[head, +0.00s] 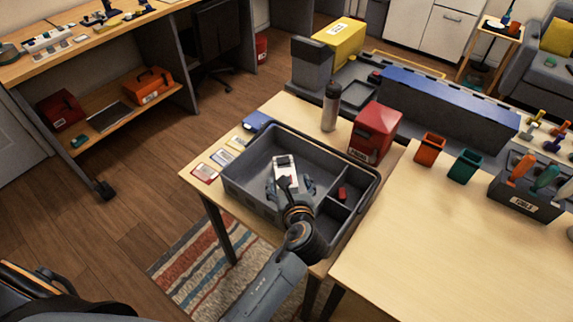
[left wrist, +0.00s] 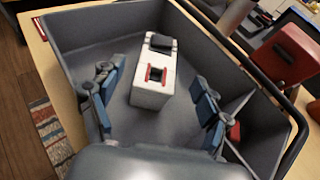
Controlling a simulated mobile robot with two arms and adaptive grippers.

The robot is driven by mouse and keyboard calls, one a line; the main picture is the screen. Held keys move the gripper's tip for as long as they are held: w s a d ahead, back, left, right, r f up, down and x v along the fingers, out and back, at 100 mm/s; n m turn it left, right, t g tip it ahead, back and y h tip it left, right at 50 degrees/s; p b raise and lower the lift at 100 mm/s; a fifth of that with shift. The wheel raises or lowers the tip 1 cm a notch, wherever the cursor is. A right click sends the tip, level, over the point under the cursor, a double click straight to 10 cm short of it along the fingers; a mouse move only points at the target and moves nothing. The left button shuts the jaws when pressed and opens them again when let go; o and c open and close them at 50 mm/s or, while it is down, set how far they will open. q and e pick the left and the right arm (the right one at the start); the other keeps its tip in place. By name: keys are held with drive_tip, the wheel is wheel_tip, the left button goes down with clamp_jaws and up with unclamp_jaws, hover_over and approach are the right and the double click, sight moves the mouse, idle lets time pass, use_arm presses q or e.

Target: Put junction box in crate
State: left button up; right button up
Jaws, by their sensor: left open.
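The junction box (head: 285,162) is a white block with a black part on top and a red-and-black part on its near side. It is inside the grey crate (head: 238,194), in the large left compartment, and appears to rest on the floor. It also shows in the left wrist view (left wrist: 154,88). My left gripper (head: 290,187) reaches down into the crate. Its fingers (left wrist: 156,108) are spread wide on either side of the box, with clear gaps, so it is open and empty. My right gripper is not in view.
The crate's right side has small compartments, one with a small red piece (head: 342,194). A red box (head: 375,132) and a grey bottle (head: 331,107) stand behind the crate. Cards (head: 205,172) lie left of it. Orange (head: 430,149) and green (head: 465,165) cups stand right.

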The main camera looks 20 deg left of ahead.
use_arm(q)
drive_tip(key=p+v, duration=0.2)
drive_tip(key=v, duration=0.2)
drive_tip(key=shift+s+d+r, duration=0.15)
drive_tip(key=shift+s, duration=0.15)
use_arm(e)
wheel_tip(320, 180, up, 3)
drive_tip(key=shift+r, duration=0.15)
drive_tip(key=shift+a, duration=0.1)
